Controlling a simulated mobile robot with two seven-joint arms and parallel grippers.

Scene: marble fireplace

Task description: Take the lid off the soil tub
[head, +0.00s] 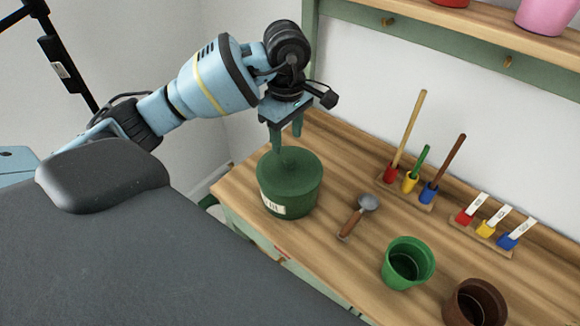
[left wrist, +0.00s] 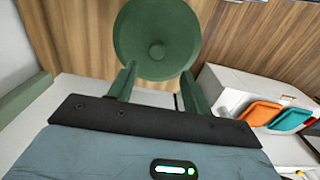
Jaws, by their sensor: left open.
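My right gripper is not in view.
On the wooden bench (head: 335,175), a trowel (head: 358,215) lies right of the tub. A green pot (head: 408,263) and a brown pot (head: 476,303) stand nearer the front. Racks with colored tools (head: 407,190) and labels (head: 486,228) line the back. A shelf (head: 480,20) is above.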

